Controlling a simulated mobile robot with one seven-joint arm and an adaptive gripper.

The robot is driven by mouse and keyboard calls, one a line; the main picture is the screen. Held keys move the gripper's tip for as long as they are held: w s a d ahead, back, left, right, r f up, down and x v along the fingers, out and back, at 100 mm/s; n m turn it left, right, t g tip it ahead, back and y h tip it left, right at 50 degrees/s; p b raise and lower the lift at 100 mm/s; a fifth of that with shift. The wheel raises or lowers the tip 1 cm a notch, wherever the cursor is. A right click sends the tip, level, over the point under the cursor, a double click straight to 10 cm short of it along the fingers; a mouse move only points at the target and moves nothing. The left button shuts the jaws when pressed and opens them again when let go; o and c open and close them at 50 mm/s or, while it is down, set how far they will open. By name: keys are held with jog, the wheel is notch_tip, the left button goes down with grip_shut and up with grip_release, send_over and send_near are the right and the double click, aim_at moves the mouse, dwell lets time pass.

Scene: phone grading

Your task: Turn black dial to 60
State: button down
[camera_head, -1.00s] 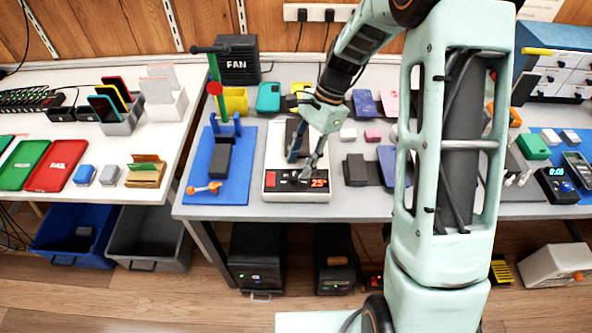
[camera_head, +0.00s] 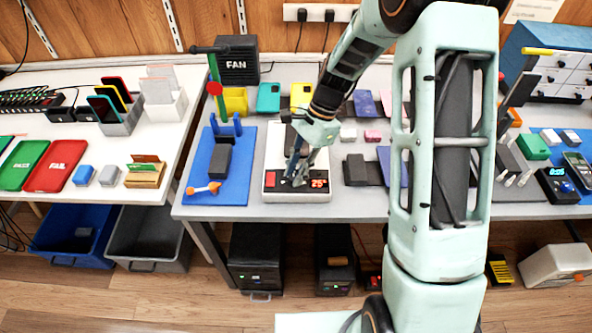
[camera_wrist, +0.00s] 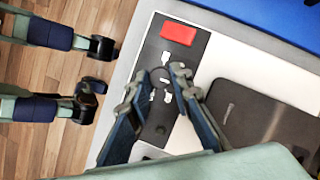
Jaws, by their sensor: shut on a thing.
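The heating station (camera_head: 270,150) is a white box on the grey table with a black front panel. Its display (camera_head: 319,183) glows red and reads 25°. A red block (camera_wrist: 178,33) sits at the panel's end in the wrist view. The black dial (camera_wrist: 161,77), ringed by white marks, lies between my fingertips in the wrist view; in the head view my fingers hide it. My gripper (camera_head: 295,180) points down at the panel, its two fingers (camera_wrist: 160,92) shut on the dial from both sides. The dial's exact pointer setting is too small to read.
A dark plate (camera_wrist: 265,120) lies on the station just behind the panel. A blue mat (camera_head: 200,173) with a dark phone (camera_head: 220,160) and an orange-ended tool (camera_head: 203,188) is to the left. Phones (camera_head: 355,170) lie to the right. My arm covers part of the table's right side.

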jog(key=shift+n, duration=0.3)
jog(key=n+g+h+p, duration=0.1)
jog(key=n, duration=0.2)
jog(key=shift+w+a+n, duration=0.1)
jog(key=shift+w+n, duration=0.05)
jog(key=shift+n, duration=0.25)
jog(key=n+h, duration=0.1)
jog(key=n, duration=0.1)
jog(key=n+h+p, duration=0.1)
jog(key=n, duration=0.2)
jog(key=shift+w+a+g, duration=0.1)
jog(key=shift+a+g, duration=0.05)
jog(key=shift+g, duration=0.25)
jog(key=shift+n, duration=0.3)
jog(key=c, duration=1.7)
grip_release()
jog(key=shift+c, duration=0.2)
jog(key=v, duration=1.2)
jog(key=shift+a, duration=0.15)
